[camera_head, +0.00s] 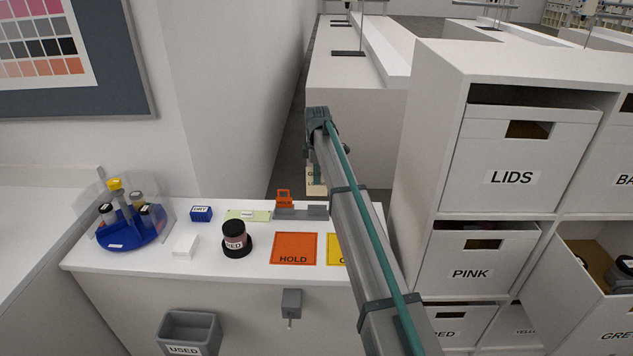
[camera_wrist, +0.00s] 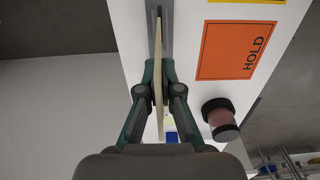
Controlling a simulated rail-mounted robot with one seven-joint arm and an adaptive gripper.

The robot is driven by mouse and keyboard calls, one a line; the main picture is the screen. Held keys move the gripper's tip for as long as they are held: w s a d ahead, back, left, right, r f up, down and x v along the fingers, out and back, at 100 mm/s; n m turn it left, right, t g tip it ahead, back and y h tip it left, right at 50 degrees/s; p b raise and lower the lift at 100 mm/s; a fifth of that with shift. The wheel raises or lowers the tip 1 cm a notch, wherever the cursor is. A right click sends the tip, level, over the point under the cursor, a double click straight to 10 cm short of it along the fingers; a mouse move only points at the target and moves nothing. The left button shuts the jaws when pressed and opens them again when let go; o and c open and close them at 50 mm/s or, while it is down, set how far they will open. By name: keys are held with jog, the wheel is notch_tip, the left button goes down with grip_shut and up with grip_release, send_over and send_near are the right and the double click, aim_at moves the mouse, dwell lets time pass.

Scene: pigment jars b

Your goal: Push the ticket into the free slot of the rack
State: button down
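The ticket, a thin cream card (camera_head: 310,184) with partly hidden lettering, is upright between the teal fingers of my gripper (camera_head: 316,172). In the wrist view the ticket (camera_wrist: 158,62) is edge-on, and my gripper (camera_wrist: 164,90) is shut on it. The rack (camera_head: 293,213) is a low grey bar along the counter's back edge. An orange ticket (camera_head: 284,198) stands in its left part; the right part shows no ticket. In the head view the held ticket appears above the rack's right part. The wrist view shows the grey rack (camera_wrist: 167,32) close beside the ticket; whether they touch is unclear.
On the counter (camera_head: 210,262) are an orange HOLD mat (camera_head: 294,249), a partly hidden yellow mat (camera_head: 335,250), a dark-lidded jar (camera_head: 235,238), a pale green strip (camera_head: 247,215), a blue DRY block (camera_head: 201,214) and a blue jar carousel (camera_head: 130,235). A shelf of boxes (camera_head: 455,150) stands right.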

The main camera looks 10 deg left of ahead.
aim_at(317, 194)
jog(key=shift+f, duration=0.1)
jog(key=shift+f+b, duration=0.4)
jog(key=shift+f, duration=1.65)
jog(key=shift+f, duration=0.2)
jog(key=shift+f, duration=0.35)
jog(key=shift+f+b, duration=0.45)
jog(key=shift+f, duration=0.55)
jog(key=shift+f, duration=0.35)
jog(key=shift+f, duration=0.15)
jog(key=c, duration=1.2)
grip_release()
jog(key=shift+c, duration=0.2)
